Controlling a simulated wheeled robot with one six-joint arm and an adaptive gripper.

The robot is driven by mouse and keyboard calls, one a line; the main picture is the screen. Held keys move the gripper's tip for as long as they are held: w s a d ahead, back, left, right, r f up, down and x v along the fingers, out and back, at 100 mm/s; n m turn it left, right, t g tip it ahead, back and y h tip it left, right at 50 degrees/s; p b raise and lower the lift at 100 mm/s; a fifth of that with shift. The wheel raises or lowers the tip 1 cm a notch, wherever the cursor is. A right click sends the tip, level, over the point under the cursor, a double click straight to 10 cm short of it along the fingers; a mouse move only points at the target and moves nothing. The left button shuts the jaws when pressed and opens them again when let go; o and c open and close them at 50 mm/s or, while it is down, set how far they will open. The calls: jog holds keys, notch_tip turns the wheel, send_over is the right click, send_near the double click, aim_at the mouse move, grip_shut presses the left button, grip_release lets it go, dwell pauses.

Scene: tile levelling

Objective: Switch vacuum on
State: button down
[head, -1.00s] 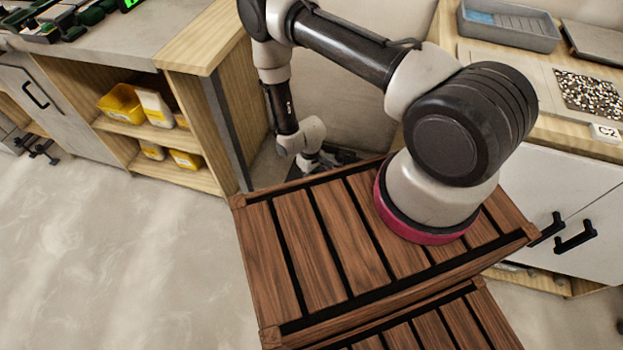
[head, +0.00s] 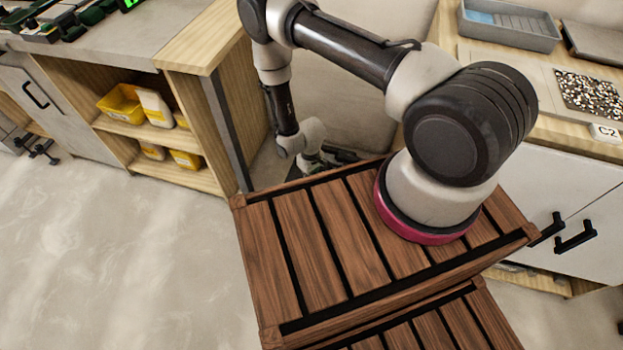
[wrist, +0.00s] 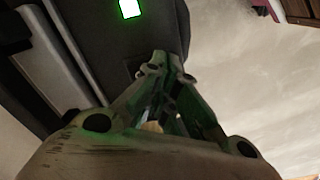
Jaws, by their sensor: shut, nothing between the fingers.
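In the wrist view a dark grey panel (wrist: 95,40), apparently the vacuum's housing, fills the upper left. A small dark square (wrist: 135,68) shows beside the left fingertip. I cannot tell whether the tips touch the panel. Green light falls on my fingers. In the head view my gripper (head: 312,160) is low behind the slatted wood, mostly hidden, and the vacuum is not clearly seen.
A shelf unit (head: 165,165) with yellow containers is at left. A white cabinet (head: 570,190) with black handles is at right. The pale floor (head: 110,260) at front left is clear.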

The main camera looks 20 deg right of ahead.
jog(key=shift+r, duration=3.1)
jog(key=s+d+r+g+h, duration=0.2)
jog(key=s+d+r+g, duration=0.2)
jog(key=s, duration=0.5)
jog(key=d+r+m, duration=0.2)
jog(key=d+r, duration=0.1)
jog(key=r, duration=2.9)
jog(key=s+d+r+m+t, duration=0.1)
jog(key=s+d+r+t, duration=0.1)
jog(key=r, duration=0.7)
jog(key=s+d+r+m+t+y, duration=0.1)
jog(key=s+d+r+t, duration=0.2)
jog(key=r, duration=0.6)
jog(key=s+d+r+t+y, duration=0.1)
jog(key=s+d+r+t, duration=0.2)
jog(key=r, duration=0.6)
jog(key=shift+s+m, duration=0.4)
jog(key=shift+s, duration=0.6)
